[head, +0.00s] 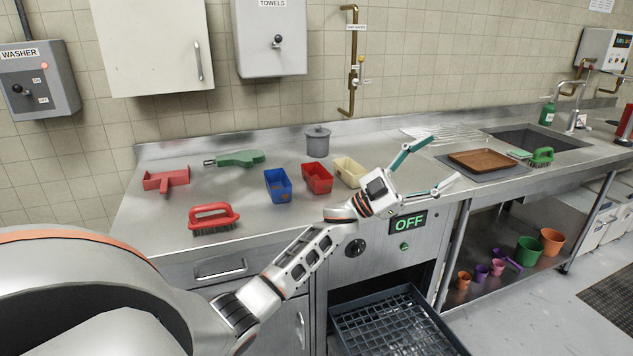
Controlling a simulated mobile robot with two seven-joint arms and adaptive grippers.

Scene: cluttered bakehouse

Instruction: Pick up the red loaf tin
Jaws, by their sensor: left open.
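The red loaf tin (317,178) stands upright on the steel counter, between a blue tin (278,186) on its left and a cream tin (349,171) on its right. Something brownish shows inside it. My left gripper (435,165) is open and empty, with its fingers spread over the counter's front edge. It is to the right of the red tin and apart from it. My left arm reaches in from the lower left and passes in front of the counter. My right gripper is not in view.
A red brush (212,218), a red scraper (166,180), a green tool (236,159) and a grey lidded pot (317,142) stand around the tins. A brown tray (482,160) lies near the sink (540,141). A dark rack (390,325) juts out below the counter.

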